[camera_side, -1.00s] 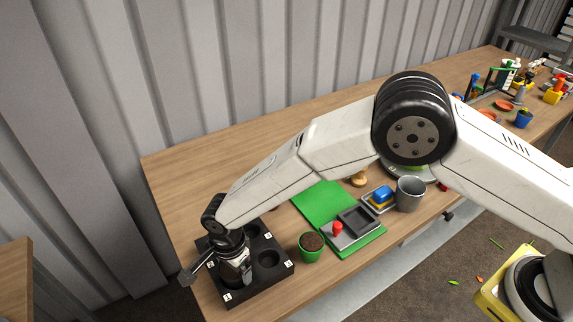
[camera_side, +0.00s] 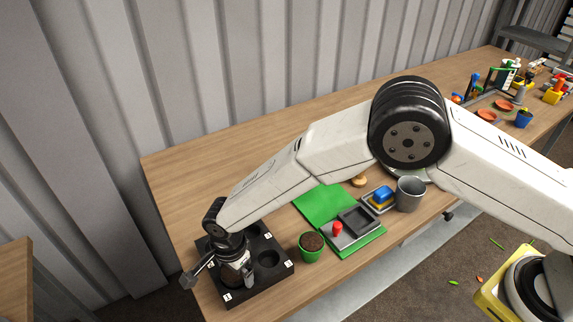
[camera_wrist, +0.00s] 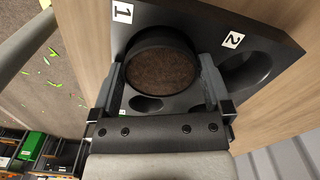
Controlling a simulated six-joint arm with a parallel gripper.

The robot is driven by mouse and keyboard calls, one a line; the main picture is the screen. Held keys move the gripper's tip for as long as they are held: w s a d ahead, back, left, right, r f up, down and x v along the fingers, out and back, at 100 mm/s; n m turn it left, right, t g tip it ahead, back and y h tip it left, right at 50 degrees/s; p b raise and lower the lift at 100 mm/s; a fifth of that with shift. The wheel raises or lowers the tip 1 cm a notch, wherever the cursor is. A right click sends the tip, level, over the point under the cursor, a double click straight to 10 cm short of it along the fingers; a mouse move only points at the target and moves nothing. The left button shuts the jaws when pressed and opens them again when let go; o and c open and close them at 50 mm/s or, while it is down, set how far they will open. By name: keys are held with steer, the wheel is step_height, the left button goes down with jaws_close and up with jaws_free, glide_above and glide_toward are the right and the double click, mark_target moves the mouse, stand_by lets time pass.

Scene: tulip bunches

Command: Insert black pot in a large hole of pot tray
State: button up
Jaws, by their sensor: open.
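The black pot tray (camera_side: 268,289) lies at the front left end of the table, with numbered labels by its holes. The black pot (camera_wrist: 162,68), filled with brown soil, is in the wrist view at the tray's corner by label 1. It appears seated upright in that large hole; how deep, I cannot tell. My gripper (camera_wrist: 165,88) is open, with one finger on each side of the pot. Whether the fingers touch the pot is unclear. In the side view my gripper (camera_side: 236,272) hides most of the pot.
A green pot with soil (camera_side: 311,247) stands just right of the tray. A green mat (camera_side: 318,203) with a grey block and red knob, and a grey cup (camera_side: 409,194), lie farther right. The large hole by label 2 (camera_wrist: 246,70) is empty. The table's left rear is clear.

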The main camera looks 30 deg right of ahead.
steer(key=shift+w+r, duration=0.1)
steer(key=shift+r, duration=3.8)
steer(key=shift+w+d+r, duration=0.1)
steer(key=shift+d+r, duration=0.05)
steer(key=shift+d, duration=0.1)
steer(key=d+r+n+t, duration=0.1)
steer(key=d+r+n, duration=0.2)
steer(key=d, duration=0.7)
steer(key=d+r+n, duration=0.4)
steer(key=d, duration=0.5)
steer(key=s+d+r+n+t, duration=0.1)
steer(key=s+d+n, duration=0.5)
steer(key=s+d, duration=0.6)
steer(key=d, duration=0.3)
steer(key=shift+s+d+r+n+t, duration=0.3)
steer(key=shift+s+d+r+n, duration=0.05)
steer(key=shift+s+r+n, duration=0.05)
